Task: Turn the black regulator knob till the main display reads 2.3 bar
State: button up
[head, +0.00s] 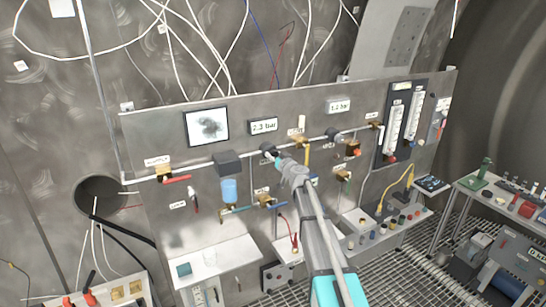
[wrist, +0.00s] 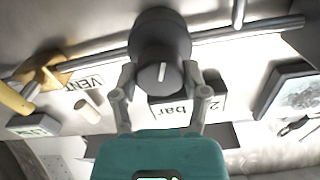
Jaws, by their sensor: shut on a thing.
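The black regulator knob (wrist: 161,45) is round, with a white line on its face, and sits on a pipe in the wrist view. My gripper (wrist: 160,80) has one finger on each side of the knob and is shut on it. In the head view my gripper (head: 273,156) meets the knob (head: 267,147) just below the main display (head: 263,126), which appears to read 2.3 bar. In the wrist view the main display (wrist: 187,107) is upside down and partly hidden by a finger; "2" and "bar" show.
A second display (head: 338,105) to the right appears to read 1.2 bar. A yellow lever (wrist: 15,100) lies left of the knob in the wrist view. A red-handled valve (head: 176,179) and a grey box (head: 228,162) are left of my gripper. A shelf (head: 215,262) juts out below.

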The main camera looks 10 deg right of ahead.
jog(key=shift+m, duration=0.6)
jog(key=o, duration=1.1)
jog(key=shift+o, duration=0.2)
jog(key=shift+s, duration=0.1)
jog(key=v, duration=1.1)
jog(key=shift+s, duration=0.35)
jog(key=shift+d, duration=0.1)
